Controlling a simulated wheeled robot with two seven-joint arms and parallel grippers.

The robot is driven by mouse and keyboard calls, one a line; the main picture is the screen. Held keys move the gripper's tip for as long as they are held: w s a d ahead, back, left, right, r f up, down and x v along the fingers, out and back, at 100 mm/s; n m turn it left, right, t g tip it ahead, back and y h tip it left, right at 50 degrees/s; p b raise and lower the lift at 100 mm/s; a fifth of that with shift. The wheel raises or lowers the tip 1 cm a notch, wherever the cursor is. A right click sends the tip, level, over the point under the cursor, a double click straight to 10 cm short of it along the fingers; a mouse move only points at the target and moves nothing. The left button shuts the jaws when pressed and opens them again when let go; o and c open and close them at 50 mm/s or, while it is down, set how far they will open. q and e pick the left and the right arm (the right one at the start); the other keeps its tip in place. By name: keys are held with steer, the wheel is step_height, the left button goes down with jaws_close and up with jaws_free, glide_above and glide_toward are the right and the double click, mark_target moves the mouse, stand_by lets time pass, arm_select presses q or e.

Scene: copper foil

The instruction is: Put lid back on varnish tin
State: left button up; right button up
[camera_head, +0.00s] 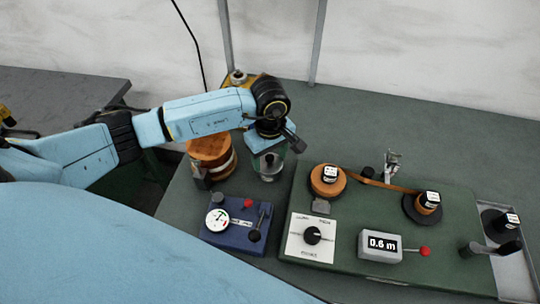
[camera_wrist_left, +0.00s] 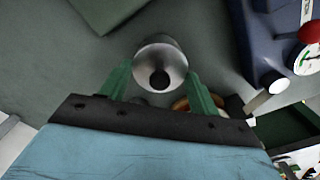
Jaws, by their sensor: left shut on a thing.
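My left gripper (camera_head: 269,163) reaches down above the green bench, left of the green board. Its two green fingers stand on either side of a silvery round piece with a dark knob-like centre. That piece, which I take for the lid (camera_wrist_left: 160,55), shows between the fingers of the left gripper (camera_wrist_left: 159,86) in the wrist view. The gripper is shut on it. I cannot tell whether the varnish tin is under it, since the two do not show apart. My right gripper is in neither view.
A copper roll (camera_head: 210,150) stands just left of the gripper. A blue gauge box (camera_head: 235,226) is in front. The green board (camera_head: 340,262) to the right carries foil spools, a dial and a 0.6 m display (camera_head: 381,245). Bare bench (camera_head: 400,130) lies behind the board.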

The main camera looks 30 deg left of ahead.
arm_select(q)
steer(key=o, duration=1.3)
steer(key=shift+r, duration=0.1)
steer(key=shift+r+p, duration=2.05)
steer(key=shift+r, duration=1.4)
jaws_close()
